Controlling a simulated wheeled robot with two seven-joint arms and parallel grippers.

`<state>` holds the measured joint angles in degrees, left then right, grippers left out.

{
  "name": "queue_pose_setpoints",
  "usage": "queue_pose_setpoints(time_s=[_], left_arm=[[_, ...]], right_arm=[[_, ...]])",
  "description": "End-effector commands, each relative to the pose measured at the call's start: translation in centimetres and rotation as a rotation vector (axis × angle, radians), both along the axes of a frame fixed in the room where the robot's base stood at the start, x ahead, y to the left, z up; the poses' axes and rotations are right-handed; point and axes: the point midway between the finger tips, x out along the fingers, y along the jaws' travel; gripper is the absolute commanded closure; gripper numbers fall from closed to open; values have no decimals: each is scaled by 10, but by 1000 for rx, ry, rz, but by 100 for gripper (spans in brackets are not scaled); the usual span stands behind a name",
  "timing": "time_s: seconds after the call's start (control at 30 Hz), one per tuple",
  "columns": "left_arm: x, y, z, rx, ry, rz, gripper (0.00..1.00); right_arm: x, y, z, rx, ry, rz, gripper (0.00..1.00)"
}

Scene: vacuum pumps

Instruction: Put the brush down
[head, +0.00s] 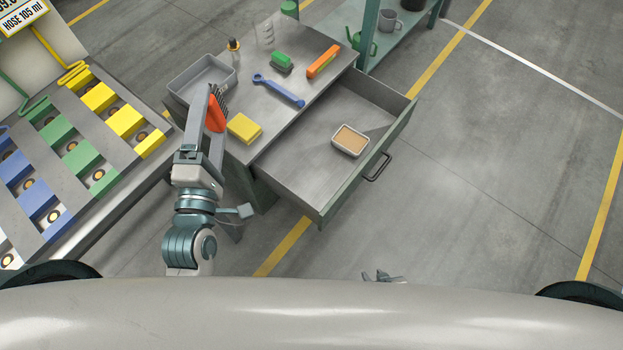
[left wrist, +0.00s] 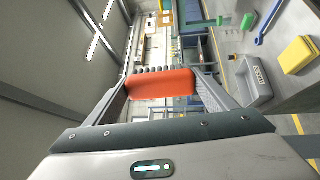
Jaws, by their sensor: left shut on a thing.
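My left gripper (head: 214,104) is shut on a red-orange brush (head: 214,112) with dark bristles. The brush is held over the left part of the grey workbench (head: 233,168), between the grey tray and the yellow sponge. In the left wrist view the brush's orange body (left wrist: 160,83) spans between the two fingers, with its bristle tufts along the far side. The gap between brush and bench top is hard to judge. A small part of what looks like my right gripper (head: 382,277) shows above my body; its jaws are unclear.
On the bench are a grey tray (head: 181,96), yellow sponge (head: 244,128), blue wrench (head: 279,91), green brush-like block (head: 281,63), orange bar (head: 322,62), dropper bottle (head: 234,50) and clear beaker (head: 265,35). The open drawer (head: 300,165) holds a small tan-filled container (head: 350,141).

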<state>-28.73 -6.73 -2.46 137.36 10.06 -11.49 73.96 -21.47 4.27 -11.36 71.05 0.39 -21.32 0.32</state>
Motion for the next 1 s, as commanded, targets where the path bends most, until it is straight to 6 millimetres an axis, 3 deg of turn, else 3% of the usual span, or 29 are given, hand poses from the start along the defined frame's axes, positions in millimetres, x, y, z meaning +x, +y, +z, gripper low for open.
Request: queue_pose_setpoints(time_s=[0.37, 0.57, 0.77, 1.0], left_arm=[[1, -1, -1, 0, 1, -3, 58], [15, -20, -14, 3, 25, -44, 58], [47, -75, -44, 20, 95, -166, 58], [87, -182, -94, 89, 251, -421, 58]], right_arm=[[0, -4, 0, -5, 1, 0, 69], [0, -4, 0, -4, -1, 0, 69], [-1, -2, 0, -1, -3, 1, 69], [-4, 2, 0, 2, -3, 3, 69]])
